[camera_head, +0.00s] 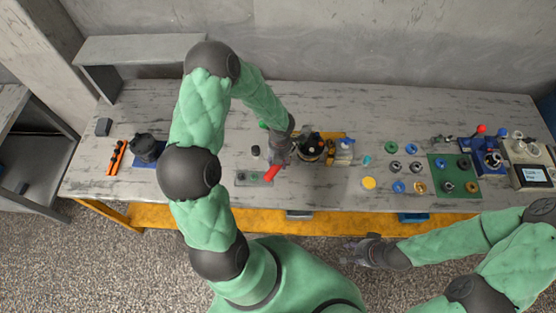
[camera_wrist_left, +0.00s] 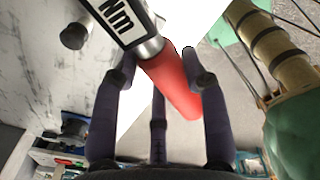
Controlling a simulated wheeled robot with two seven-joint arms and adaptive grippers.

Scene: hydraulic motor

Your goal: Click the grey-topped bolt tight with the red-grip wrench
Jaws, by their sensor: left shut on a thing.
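My left gripper (camera_head: 277,160) is shut on the red-grip wrench (camera_head: 272,173) above the front middle of the bench. In the left wrist view the red grip of the wrench (camera_wrist_left: 172,82) passes between my fingers (camera_wrist_left: 160,70), and its white and black "Nm" label shows beyond them. The hydraulic motor (camera_head: 312,147), dark on an orange-yellow base, stands just right of my left gripper. The grey-topped bolt cannot be made out; my arm and gripper cover part of that area. My right gripper (camera_head: 357,251) hangs in front of the bench, away from the wrench; its opening is unclear.
A black-topped piece (camera_head: 255,151) stands behind the tray. Several rings and a green mat (camera_head: 437,168) are to the right. A black part on a blue base (camera_head: 146,150) is at the left. Bare bench lies along the back.

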